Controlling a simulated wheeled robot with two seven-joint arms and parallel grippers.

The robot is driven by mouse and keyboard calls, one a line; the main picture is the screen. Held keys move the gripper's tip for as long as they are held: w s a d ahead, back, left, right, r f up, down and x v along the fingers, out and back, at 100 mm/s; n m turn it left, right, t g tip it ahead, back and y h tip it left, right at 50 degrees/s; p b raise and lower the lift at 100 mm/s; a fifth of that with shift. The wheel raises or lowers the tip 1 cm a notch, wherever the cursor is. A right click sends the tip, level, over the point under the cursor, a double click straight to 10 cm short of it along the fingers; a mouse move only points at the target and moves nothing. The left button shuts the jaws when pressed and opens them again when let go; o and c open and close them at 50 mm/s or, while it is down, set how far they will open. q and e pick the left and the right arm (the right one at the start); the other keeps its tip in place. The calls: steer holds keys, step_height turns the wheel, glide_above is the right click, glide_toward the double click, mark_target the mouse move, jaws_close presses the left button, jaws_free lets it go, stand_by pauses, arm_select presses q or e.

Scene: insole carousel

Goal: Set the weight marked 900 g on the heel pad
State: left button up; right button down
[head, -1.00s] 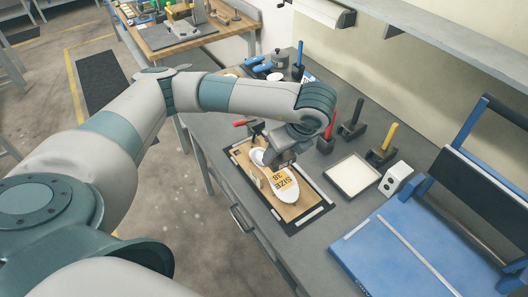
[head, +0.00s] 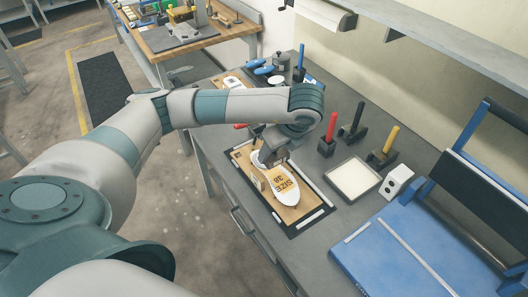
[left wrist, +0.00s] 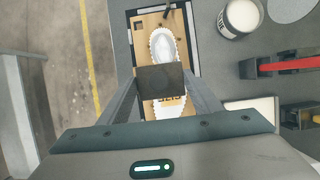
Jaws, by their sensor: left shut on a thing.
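My left gripper (head: 270,158) is shut on a dark square block, the weight (left wrist: 160,78), which shows between the fingers in the left wrist view. No marking is readable on it. The insole (head: 284,188), tan with a white edge and marked SIZE 38, lies on a wooden board (head: 305,209). Its heel end, with the white oval heel pad (left wrist: 163,46), shows just beyond the weight in the left wrist view. The weight covers the insole's middle in that view.
A pale square tray (head: 354,179) and stands with red (head: 331,127), black (head: 358,115) and yellow (head: 391,138) handles are right of the board. A white block (head: 397,180) and a blue machine (head: 400,245) stand farther right. A white canister (left wrist: 240,17) is nearby.

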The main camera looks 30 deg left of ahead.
arm_select(q)
steer(key=w+a+f, duration=0.1)
steer(key=w+a+f+b, duration=0.1)
steer(key=a, duration=0.1)
steer(key=w+a+f, duration=0.1)
steer(key=a+f, duration=0.1)
steer(key=shift+w+a, duration=0.2)
steer(key=shift+a, duration=0.05)
steer(key=shift+w+a+f+b, duration=0.25)
steer(key=shift+w+a+b, duration=0.1)
steer(key=shift+a, duration=0.25)
steer(key=shift+f, duration=1.15)
steer(key=shift+f+p, duration=0.35)
steer(key=shift+p, duration=0.1)
steer(key=shift+f, duration=0.5)
